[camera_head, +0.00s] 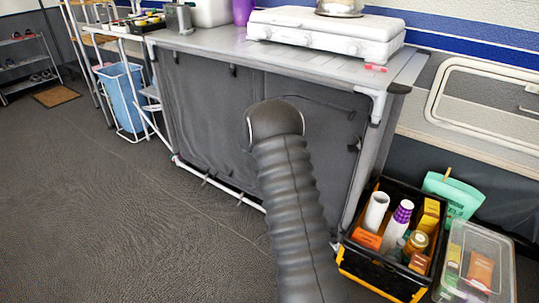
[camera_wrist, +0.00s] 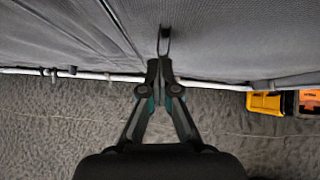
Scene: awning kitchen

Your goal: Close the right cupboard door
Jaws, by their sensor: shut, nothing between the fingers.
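The cupboard is a grey fabric unit under the counter in the head view. Its right door (camera_head: 332,135) is the dark grey panel to the right of my arm, partly covered by the arm; I cannot tell how far it is open. In the wrist view, grey fabric (camera_wrist: 220,35) spans the top, with a seam running towards the middle. My gripper (camera_wrist: 159,66) is shut and empty. Its tips are right by a small dark loop (camera_wrist: 164,40) at the fabric; I cannot tell whether they touch. The gripper is hidden behind my arm in the head view.
A white stove (camera_head: 325,35) stands on the counter (camera_head: 215,42). A black and yellow crate (camera_head: 375,278) of bottles and packets and a clear box (camera_head: 480,260) sit right of the cupboard. A blue bin (camera_head: 122,95) stands left. The floor in front is clear.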

